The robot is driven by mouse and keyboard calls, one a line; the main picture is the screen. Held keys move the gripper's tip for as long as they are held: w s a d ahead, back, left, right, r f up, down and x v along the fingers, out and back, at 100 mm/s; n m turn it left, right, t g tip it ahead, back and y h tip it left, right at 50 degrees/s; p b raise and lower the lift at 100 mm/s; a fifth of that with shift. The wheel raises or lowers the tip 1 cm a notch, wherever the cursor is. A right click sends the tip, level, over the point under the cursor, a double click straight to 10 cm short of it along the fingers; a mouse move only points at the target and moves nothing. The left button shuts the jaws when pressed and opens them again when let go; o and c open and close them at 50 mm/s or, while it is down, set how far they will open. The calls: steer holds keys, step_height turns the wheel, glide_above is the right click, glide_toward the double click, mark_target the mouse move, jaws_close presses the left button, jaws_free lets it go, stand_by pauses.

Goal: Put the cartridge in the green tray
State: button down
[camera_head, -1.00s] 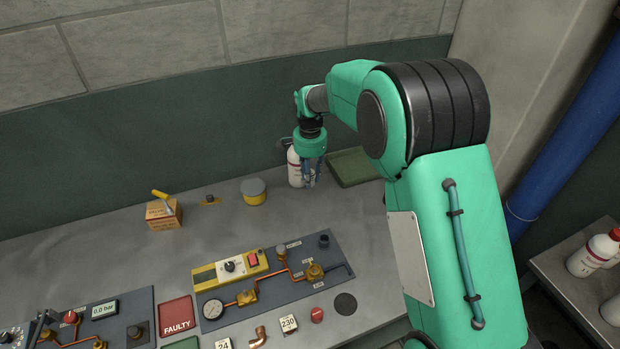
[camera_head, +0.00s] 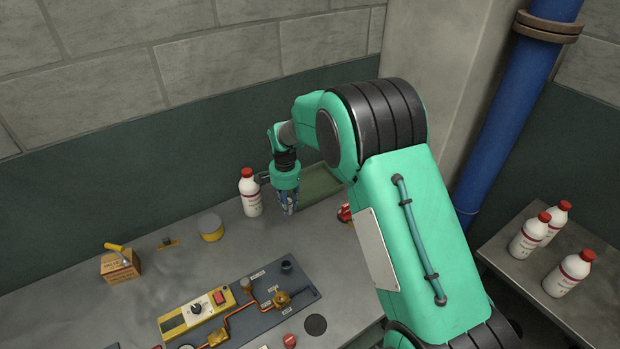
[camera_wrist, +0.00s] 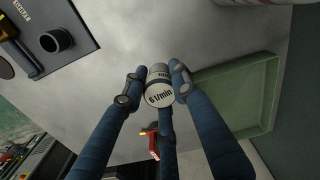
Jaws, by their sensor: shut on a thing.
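The cartridge (camera_wrist: 158,90) is a small pale cylinder with a grey band, marked "6 l/min" in the wrist view. My gripper (camera_wrist: 156,84) is shut on it, with its blue fingers around its sides. In the head view, my gripper (camera_head: 290,208) points down over the bench, and the cartridge is too small to make out between the fingers. The green tray (camera_head: 322,183) lies just right of and behind my gripper, partly hidden by my arm. In the wrist view, the tray (camera_wrist: 230,92) is directly right of the cartridge and looks empty.
A white bottle with a red cap (camera_head: 250,194) stands close left of my gripper. A red object (camera_head: 345,213) lies to the right, beside my arm. A yellow tin (camera_head: 211,228), a box (camera_head: 120,266) and a valve panel (camera_head: 240,305) are on the bench. Several bottles stand on a side table (camera_head: 510,268).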

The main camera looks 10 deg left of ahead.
steer(key=shift+m, duration=0.8)
steer(key=w+d+p, duration=0.1)
steer(key=d+p, duration=0.1)
steer(key=d, duration=0.1)
steer(key=w+d+f+p, duration=0.1)
steer(key=d, duration=0.3)
steer(key=w+d+f+p, duration=0.1)
steer(key=d+p, duration=0.1)
steer(key=d, duration=0.1)
steer(key=shift+d+f+p, duration=0.1)
steer(key=shift+d+p, duration=0.2)
steer(key=shift+d, duration=0.05)
glide_above(309, 194)
steer(key=shift+s+f, duration=0.1)
steer(key=shift+f, duration=0.65)
steer(key=shift+f, duration=1.75)
steer(key=shift+f, duration=0.1)
